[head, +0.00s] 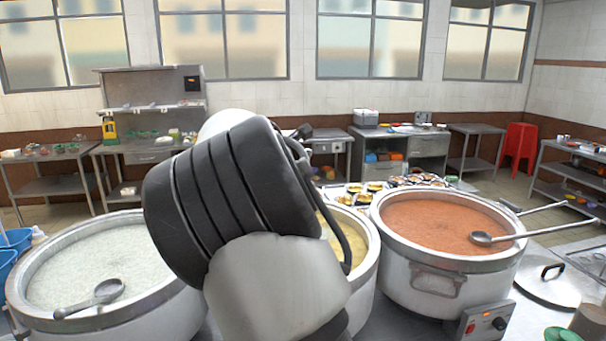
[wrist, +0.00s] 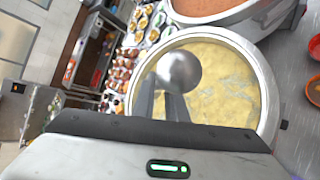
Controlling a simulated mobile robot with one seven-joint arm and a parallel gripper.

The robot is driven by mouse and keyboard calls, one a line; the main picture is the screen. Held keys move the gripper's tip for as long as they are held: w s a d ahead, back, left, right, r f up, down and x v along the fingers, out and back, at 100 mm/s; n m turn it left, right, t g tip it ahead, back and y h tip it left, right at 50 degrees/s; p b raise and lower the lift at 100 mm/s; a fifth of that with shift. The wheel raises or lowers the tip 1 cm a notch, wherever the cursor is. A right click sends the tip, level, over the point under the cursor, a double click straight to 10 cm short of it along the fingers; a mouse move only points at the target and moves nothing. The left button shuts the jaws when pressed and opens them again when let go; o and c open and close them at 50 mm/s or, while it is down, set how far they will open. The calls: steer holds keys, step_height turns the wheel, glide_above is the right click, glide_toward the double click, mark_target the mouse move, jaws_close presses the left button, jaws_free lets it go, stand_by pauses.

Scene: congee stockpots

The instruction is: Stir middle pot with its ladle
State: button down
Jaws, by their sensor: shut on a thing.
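The middle pot (head: 371,243) holds yellow congee and is largely hidden behind my arm in the head view. In the wrist view, the pot's round metal rim (wrist: 268,88) and much of its congee show. My gripper (wrist: 161,96) is over this pot, with its fingers shut on a ladle. The ladle's round metal bowl (wrist: 179,71) shows just beyond the fingertips, over the congee. I cannot tell whether the bowl touches the congee. The gripper's fingers and this ladle are hidden in the head view.
The left pot (head: 168,287) holds white congee, with a ladle (head: 92,299) at its front rim. The right pot (head: 408,290) holds orange congee; its ladle (head: 482,239) extends over the right rim. Small bowls (head: 375,187) stand behind the middle pot. A lid (head: 548,286) lies at right.

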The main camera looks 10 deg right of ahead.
step_height(320, 180, down, 16)
steer(key=b, duration=0.7)
steer(key=shift+f, duration=0.25)
